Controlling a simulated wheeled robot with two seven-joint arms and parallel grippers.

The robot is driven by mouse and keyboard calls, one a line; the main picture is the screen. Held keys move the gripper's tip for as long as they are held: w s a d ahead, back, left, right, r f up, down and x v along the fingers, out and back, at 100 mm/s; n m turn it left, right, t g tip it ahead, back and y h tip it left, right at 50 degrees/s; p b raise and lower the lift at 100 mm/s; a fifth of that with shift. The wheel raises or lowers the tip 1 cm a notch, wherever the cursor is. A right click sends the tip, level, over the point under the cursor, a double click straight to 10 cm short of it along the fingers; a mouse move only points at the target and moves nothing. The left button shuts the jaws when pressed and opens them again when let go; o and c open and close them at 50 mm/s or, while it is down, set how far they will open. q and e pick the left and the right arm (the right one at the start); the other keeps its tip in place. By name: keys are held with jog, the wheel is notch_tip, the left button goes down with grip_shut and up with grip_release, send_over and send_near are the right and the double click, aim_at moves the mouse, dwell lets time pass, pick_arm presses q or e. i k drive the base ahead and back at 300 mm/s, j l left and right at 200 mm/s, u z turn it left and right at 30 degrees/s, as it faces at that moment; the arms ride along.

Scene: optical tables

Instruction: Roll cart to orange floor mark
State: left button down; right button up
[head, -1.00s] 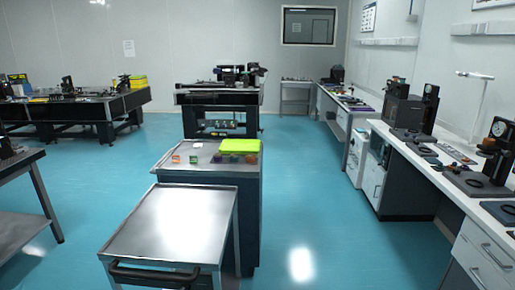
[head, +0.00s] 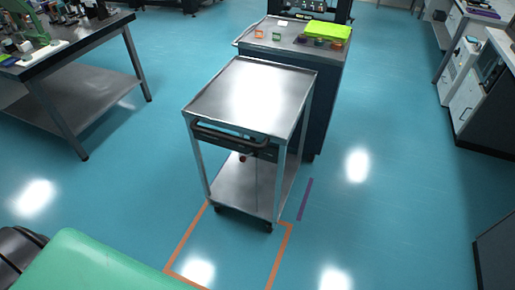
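A steel cart (head: 242,97) with a top tray, a lower shelf (head: 246,188) and a dark push handle (head: 232,138) facing me stands in the middle of the head view. Its wheels are at the floor. An orange floor mark (head: 182,242), a taped outline, lies in front of the cart on my side. The cart's near wheels are around the outline's far part, and most of the outline's near part is bare. Neither gripper shows. A green rounded surface and a dark part at the bottom left look like parts of my own body.
A dark cabinet (head: 328,95) with a green box (head: 328,31) and small items on top stands right behind the cart. A purple floor strip (head: 305,199) lies right of the cart. A workbench (head: 82,48) stands at left, and white counters at far right. Floor on both sides is clear.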

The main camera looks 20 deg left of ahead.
aim_at(265, 101)
jog(key=i+l+u, duration=0.1)
jog(key=u, duration=0.3)
jog(key=l+u, duration=0.1)
jog(key=u, duration=0.35)
jog(key=i+l+u, duration=0.1)
jog(key=u, duration=0.3)
jog(key=l+u, duration=0.25)
jog(key=u, duration=0.2)
jog(key=l+u, duration=0.15)
jog(key=l, duration=0.45)
jog(key=l+u, duration=0.15)
jog(key=l, duration=0.45)
jog(key=k+l+u, duration=0.2)
jog(key=l, duration=0.4)
jog(key=l+u, duration=0.15)
jog(key=l, duration=0.45)
